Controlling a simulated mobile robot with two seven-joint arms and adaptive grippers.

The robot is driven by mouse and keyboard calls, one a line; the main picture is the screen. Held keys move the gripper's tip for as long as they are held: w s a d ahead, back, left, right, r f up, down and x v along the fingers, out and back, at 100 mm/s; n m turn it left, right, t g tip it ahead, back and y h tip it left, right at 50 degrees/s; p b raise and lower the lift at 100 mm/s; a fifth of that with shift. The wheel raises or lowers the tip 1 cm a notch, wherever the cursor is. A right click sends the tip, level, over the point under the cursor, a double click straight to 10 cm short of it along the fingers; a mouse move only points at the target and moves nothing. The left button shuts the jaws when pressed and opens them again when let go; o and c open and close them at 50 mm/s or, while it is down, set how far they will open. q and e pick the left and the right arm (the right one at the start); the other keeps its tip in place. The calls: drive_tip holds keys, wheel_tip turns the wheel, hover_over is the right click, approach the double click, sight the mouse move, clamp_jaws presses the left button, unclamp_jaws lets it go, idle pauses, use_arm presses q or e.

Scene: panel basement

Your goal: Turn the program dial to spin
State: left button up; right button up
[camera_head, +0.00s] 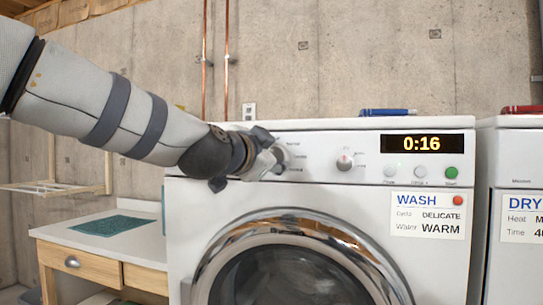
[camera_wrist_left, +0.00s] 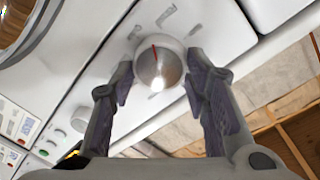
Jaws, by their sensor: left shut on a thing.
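The program dial is a round silver knob with a red pointer line; in the left wrist view the dial (camera_wrist_left: 160,72) sits between my fingers, its red line pointing toward the top of the picture, slightly left. In the head view my left gripper (camera_head: 272,157) is at the left of the washer's control panel (camera_head: 315,149) and largely covers this dial. In the left wrist view my left gripper (camera_wrist_left: 159,64) is shut on the dial, one finger on each side. My right gripper is not in view.
A second knob (camera_head: 344,160) sits right of the dial, then the display (camera_head: 421,144) reading 0:16 and several buttons. A card (camera_head: 428,214) reads WASH, DELICATE, WARM. A dryer (camera_head: 520,260) stands right; a wooden table (camera_head: 100,250) stands left.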

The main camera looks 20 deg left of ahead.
use_arm(q)
drive_tip(key=m+y, duration=0.1)
drive_tip(key=m, duration=0.9)
drive_tip(key=shift+d, duration=0.1)
drive_tip(key=shift+m, duration=0.3)
idle(0.4)
drive_tip(key=o, duration=1.2)
drive_tip(key=shift+f, duration=0.1)
